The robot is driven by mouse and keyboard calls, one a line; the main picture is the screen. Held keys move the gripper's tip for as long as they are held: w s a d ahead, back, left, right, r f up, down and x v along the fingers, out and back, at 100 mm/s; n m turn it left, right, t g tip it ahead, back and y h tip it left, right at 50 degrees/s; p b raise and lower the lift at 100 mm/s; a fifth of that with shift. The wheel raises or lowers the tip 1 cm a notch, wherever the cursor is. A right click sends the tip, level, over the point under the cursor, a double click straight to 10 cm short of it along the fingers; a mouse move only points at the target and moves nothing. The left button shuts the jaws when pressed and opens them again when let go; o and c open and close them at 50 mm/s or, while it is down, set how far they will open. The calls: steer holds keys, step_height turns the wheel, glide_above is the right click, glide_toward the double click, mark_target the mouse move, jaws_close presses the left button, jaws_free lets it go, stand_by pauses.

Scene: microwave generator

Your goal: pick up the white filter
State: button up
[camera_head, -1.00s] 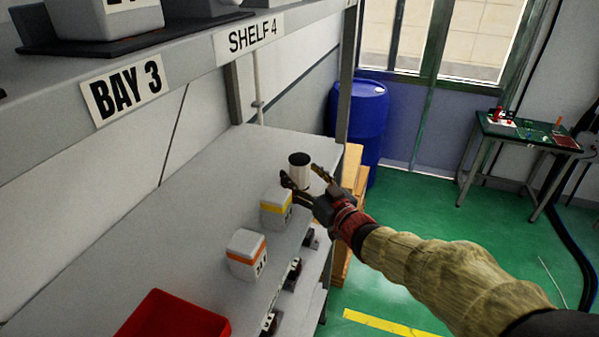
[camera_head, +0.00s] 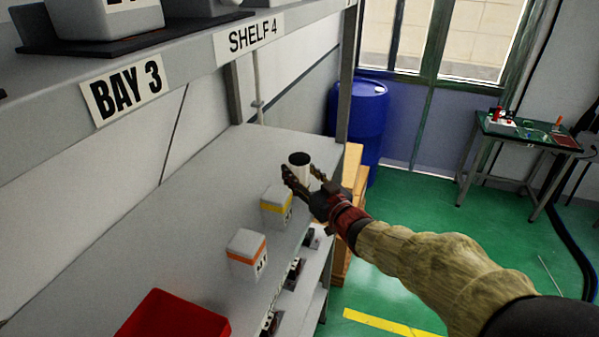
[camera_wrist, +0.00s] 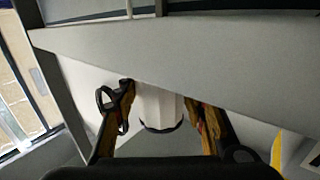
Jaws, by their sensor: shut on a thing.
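The white filter (camera_head: 300,170) is a small white cylinder with a dark top, near the far end of the shelf board in the head view. My gripper (camera_head: 303,182) is around it, with a finger on either side, shut on it. In the wrist view the filter (camera_wrist: 160,107) shows between the two fingers of my gripper (camera_wrist: 160,110), its dark end ring toward the camera. The fingers partly hide its lower part in the head view, so I cannot tell whether it still touches the board.
A yellow-striped white box (camera_head: 276,206) stands close beside my gripper, and an orange-striped box (camera_head: 247,252) stands nearer. A red bin (camera_head: 172,318) is at the front. The upper shelf (camera_head: 190,62) overhangs the board. A blue barrel (camera_head: 358,115) stands behind.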

steer(key=c, duration=0.4)
steer(key=shift+r, duration=0.15)
